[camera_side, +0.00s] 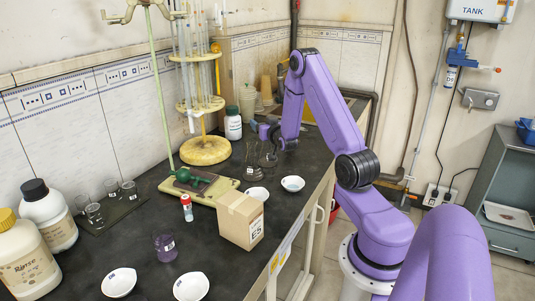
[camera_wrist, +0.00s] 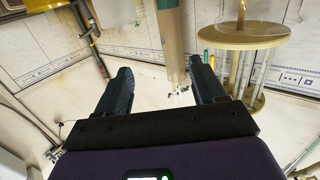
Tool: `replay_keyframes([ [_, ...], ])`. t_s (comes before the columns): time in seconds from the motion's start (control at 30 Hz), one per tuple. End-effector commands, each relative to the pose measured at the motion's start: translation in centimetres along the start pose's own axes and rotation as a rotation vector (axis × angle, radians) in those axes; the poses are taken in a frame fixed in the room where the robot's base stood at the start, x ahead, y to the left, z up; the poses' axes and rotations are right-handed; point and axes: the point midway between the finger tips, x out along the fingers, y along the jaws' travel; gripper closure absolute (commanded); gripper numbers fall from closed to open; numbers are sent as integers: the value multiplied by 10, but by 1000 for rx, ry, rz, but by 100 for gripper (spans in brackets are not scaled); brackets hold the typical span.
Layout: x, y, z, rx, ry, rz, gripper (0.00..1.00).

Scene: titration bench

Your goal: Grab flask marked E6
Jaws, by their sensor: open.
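My gripper is open in the wrist view (camera_wrist: 160,70), with its two dark fingers apart and no flask clearly visible between them. In the side view its end is small and dark, low over the back of the bench, beside clear conical glassware (camera_side: 251,160). This glassware has a small pale label, too small to read. I cannot tell whether it is the flask marked E6, or whether my gripper touches it. A purple-tinted beaker (camera_side: 165,248) with an unreadable label stands at the front of the bench.
A cardboard box (camera_side: 240,220) stands near the bench's right edge. White dishes (camera_side: 292,183) lie behind and in front of it. A round-shelved tube rack (camera_side: 205,150) and a white bottle (camera_side: 233,124) stand close to my gripper. A burette stand (camera_side: 218,190) is left of the glassware.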

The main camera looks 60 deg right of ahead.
Motion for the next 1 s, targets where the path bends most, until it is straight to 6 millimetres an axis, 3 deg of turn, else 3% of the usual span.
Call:
replay_keyframes([
  [0.1,1,24,1,0,41,50,31],
  [0.2,1,29,4,0,53,62,31],
  [0.7,4,29,63,0,52,60,31],
  [1.0,14,29,68,0,58,60,31],
])
